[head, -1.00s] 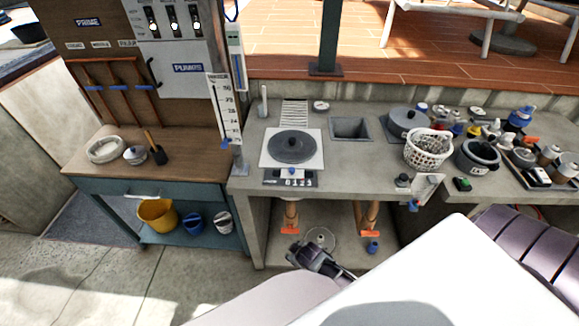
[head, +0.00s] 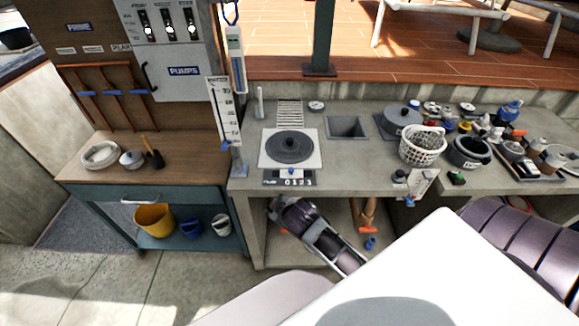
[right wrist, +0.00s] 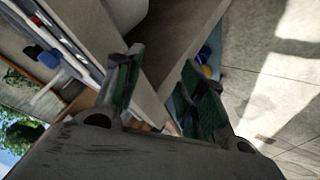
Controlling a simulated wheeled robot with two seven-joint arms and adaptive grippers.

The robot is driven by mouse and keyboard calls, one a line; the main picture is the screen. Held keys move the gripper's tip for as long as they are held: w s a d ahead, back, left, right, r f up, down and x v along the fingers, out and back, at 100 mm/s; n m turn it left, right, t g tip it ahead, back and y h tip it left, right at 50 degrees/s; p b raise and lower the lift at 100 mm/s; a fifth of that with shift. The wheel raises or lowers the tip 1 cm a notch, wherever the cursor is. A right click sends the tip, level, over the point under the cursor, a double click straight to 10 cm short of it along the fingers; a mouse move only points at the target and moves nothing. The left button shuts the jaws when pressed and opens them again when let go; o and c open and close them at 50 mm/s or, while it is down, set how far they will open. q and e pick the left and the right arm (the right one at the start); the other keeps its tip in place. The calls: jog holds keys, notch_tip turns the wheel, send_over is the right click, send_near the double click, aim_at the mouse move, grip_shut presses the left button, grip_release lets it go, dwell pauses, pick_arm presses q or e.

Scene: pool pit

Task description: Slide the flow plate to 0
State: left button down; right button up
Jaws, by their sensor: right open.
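The flow plate's dark scale (head: 290,181), marked 0 1 2 3, lies at the front edge of the concrete counter. A small blue knob (head: 291,171) stands at its low end, near the 0 and 1; its exact mark is too small to tell. Behind it is a white square plate (head: 268,158) with a round grey lid (head: 290,146). My right gripper (head: 274,209) is below and in front of the counter edge, apart from the knob. In the right wrist view its two fingers (right wrist: 162,62) are spread and empty. My left gripper is not in view.
The counter front edge (head: 340,190) lies just above my right gripper. A gauge post (head: 238,150) stands left of the scale. A square basin (head: 347,127) and white basket (head: 423,146) are farther right.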

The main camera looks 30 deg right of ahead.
jog(key=w+a+r+n+t+y, duration=0.1)
jog(key=w+a+r+n+t, duration=0.25)
jog(key=r, duration=0.55)
jog(key=w+a+r+n+t+y, duration=0.25)
jog(key=w+r+n, duration=0.25)
jog(key=r, duration=0.3)
jog(key=w+a+r+n+t+y, duration=0.15)
jog(key=w+r+n+t, duration=0.25)
jog(key=r, duration=0.5)
jog(key=s+a+r+n+g+y, duration=0.25)
jog(key=a+n+g+y, duration=0.35)
jog(key=n, duration=0.7)
jog(key=s+a+r+n+g+y, duration=0.2)
jog(key=a+r+n+g+y, duration=0.2)
jog(key=a+n+y, duration=0.75)
jog(key=s+d+f+n+g+h, duration=0.1)
jog(key=d+f+n+g+h, duration=0.7)
jog(key=d+f+n+h, duration=0.5)
jog(key=w+d+n+h, duration=0.1)
jog(key=d+n+h, duration=0.4)
jog(key=d, duration=1.7)
jog(key=h, duration=0.3)
jog(key=shift+w+d+r+g, duration=0.3)
jog(key=shift+w+g, duration=0.05)
jog(key=shift+g, duration=0.05)
jog(key=shift+f+h, duration=0.15)
jog(key=shift+h, duration=0.1)
